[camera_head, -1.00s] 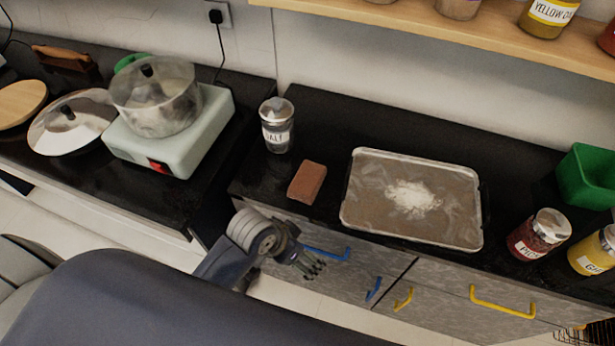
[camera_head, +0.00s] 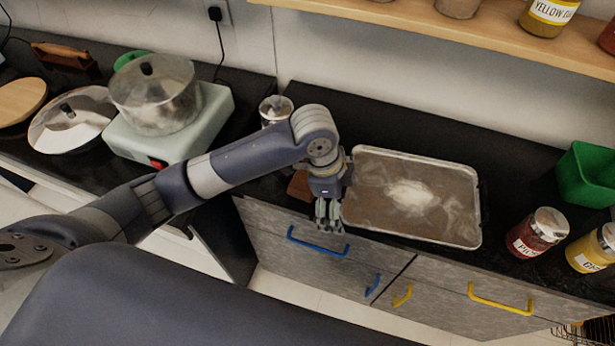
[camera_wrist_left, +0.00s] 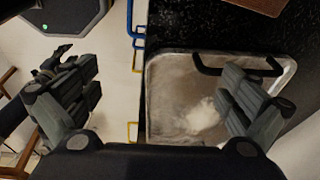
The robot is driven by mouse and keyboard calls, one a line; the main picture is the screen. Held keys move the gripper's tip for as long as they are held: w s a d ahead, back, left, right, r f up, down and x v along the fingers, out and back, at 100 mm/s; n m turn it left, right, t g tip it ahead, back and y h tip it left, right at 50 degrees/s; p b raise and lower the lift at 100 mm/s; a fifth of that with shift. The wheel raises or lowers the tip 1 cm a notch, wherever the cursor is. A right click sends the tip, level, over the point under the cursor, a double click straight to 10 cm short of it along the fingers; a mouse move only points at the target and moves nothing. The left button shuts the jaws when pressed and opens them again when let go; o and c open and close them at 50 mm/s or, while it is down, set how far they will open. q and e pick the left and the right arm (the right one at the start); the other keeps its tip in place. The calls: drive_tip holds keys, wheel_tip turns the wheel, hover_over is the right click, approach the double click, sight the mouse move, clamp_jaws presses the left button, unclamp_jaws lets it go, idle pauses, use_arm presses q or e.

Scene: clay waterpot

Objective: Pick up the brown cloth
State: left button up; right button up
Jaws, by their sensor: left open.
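The brown cloth (camera_head: 298,186) is a small reddish-brown folded block on the black counter, just left of the tray. In the head view it is mostly hidden behind my left wrist. A brown surface (camera_wrist_left: 262,5), probably the cloth, is cut off at the top right of the left wrist view. My left gripper (camera_head: 329,218) points down at the counter's front edge, in front of the cloth and beside the tray's left end. In the left wrist view the gripper (camera_wrist_left: 160,78) has its fingers wide apart with nothing held between them. My right gripper is not identifiable.
A metal tray (camera_head: 463,233) with white powder lies right of the cloth. The salt jar (camera_head: 272,108) stands behind my arm. A pot (camera_head: 155,97) sits on a burner at left. Red and yellow jars and a green bin (camera_head: 585,176) stand at right. Drawer handles (camera_head: 318,244) project below.

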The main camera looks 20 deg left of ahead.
use_arm(q)
drive_tip(key=w+a+r+m+y, duration=0.25)
drive_tip(key=w+a+r, duration=0.35)
drive_tip(key=w+a, duration=0.3)
hover_over(306, 174)
drive_tip(key=shift+n+g, duration=0.35)
drive_tip(key=shift+g, duration=0.05)
wheel_tip(306, 174, down, 5)
drive_tip(key=shift+f+p, duration=0.2)
drive_tip(key=shift+p, duration=0.15)
drive_tip(key=f, duration=0.2)
drive_tip(key=f+p, duration=0.1)
drive_tip(key=f, duration=0.1)
drive_tip(key=shift+s+d+f, duration=0.1)
drive_tip(key=shift+d, duration=0.1)
drive_tip(key=shift+f, duration=0.45)
drive_tip(key=c, duration=0.8)
